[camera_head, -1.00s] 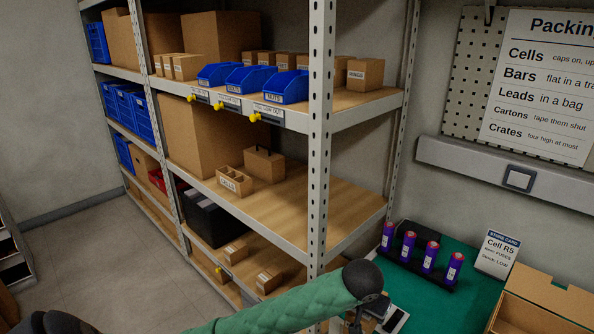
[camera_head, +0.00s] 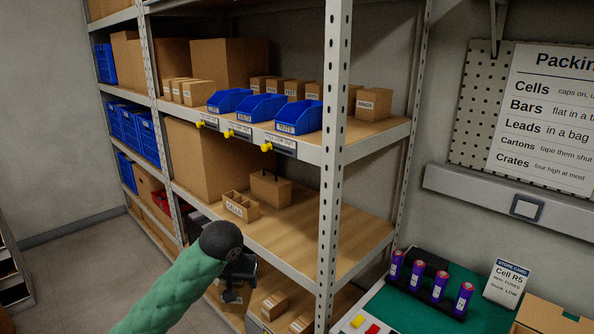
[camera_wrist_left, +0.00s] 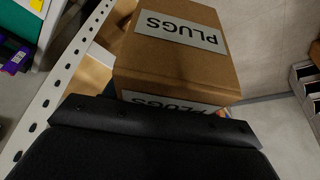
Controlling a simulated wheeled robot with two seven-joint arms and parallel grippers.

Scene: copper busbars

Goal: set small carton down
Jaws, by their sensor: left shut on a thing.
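My left gripper (camera_head: 236,292) is in front of the shelf rack's lower part in the head view. The wrist view shows a small brown carton labelled PLUGS (camera_wrist_left: 180,65) just beyond my dark gripper body; I am shut on it. It looks tilted in that view and its lower part is hidden by the gripper. In the head view I cannot make out the held carton clearly at the fingers. Small cartons (camera_head: 268,303) show on the low shelf to the right of the gripper. My right gripper is not in view.
The middle shelf (camera_head: 310,232) has free room right of the CELLS box (camera_head: 240,206) and another carton (camera_head: 270,187). The rack's front post (camera_head: 334,170) stands close. A green bench with purple cells (camera_head: 417,277) is at right.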

